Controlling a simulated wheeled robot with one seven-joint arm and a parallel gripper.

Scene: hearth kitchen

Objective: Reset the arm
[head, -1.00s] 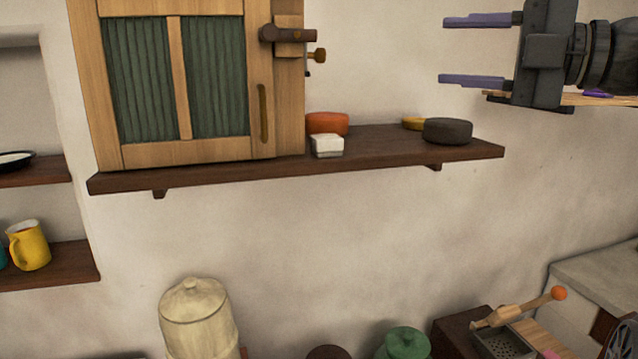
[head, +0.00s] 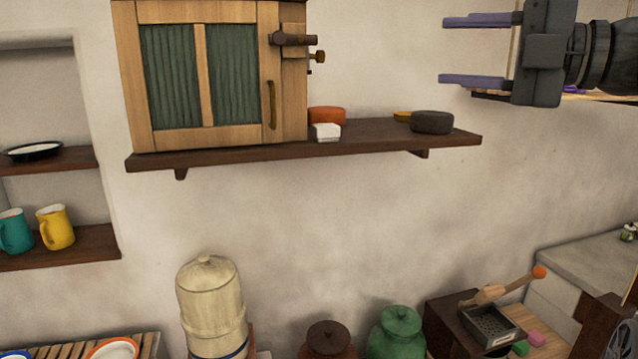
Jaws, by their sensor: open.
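My gripper (head: 480,51) is at the upper right of the head view, pointing left. Its two purple fingers are wide apart with nothing between them. It appears above and to the right of the dark wall shelf (head: 300,147), clear of the things on it in the picture. Part of my arm shows at the right edge. The rest of the arm is out of view.
A wooden cabinet (head: 202,82) with green panels stands shut on the shelf. Beside it are an orange bowl (head: 328,115), a white block (head: 325,132) and a dark round pot (head: 431,122). Below are a cream lidded crock (head: 211,300) and a green jar (head: 398,333).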

